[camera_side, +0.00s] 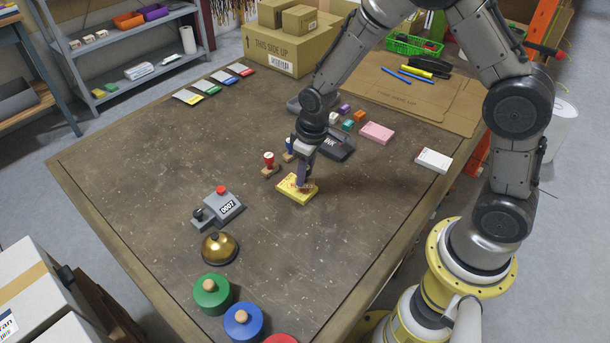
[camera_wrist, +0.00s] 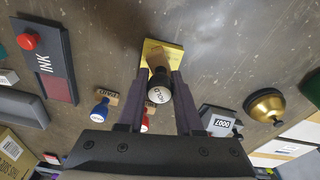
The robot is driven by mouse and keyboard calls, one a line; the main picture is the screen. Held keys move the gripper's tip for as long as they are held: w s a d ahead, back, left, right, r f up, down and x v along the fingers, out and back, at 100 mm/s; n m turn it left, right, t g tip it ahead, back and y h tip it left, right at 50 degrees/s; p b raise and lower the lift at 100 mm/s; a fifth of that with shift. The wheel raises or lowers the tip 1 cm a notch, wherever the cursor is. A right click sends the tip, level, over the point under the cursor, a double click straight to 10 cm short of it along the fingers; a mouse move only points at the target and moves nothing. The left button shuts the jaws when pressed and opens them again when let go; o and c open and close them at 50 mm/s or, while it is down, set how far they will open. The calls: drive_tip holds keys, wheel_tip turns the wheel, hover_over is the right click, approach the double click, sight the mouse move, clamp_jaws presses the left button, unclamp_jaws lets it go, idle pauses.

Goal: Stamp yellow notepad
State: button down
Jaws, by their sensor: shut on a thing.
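The yellow notepad (camera_side: 297,194) lies on the table near its middle, below my gripper (camera_side: 303,180). My gripper is shut on a stamp with a black handle, a white lettered top and a wooden base (camera_wrist: 158,90). The stamp is over the notepad (camera_wrist: 150,46); I cannot tell whether its base touches the paper. In the side view the fingers mostly hide the stamp. A red stamp (camera_side: 268,160) and a blue stamp (camera_side: 288,146) stand just behind the notepad. The dark ink pad box (camera_side: 338,146), lettered INK, lies farther back.
A grey counter with a red button (camera_side: 228,206) and a brass bell (camera_side: 220,248) are left of the notepad. Round green (camera_side: 212,293) and blue (camera_side: 243,321) pieces stand at the front. A pink pad (camera_side: 377,132) and a white pad (camera_side: 433,160) lie right.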

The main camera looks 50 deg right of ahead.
drive_tip(key=shift+r, duration=2.65)
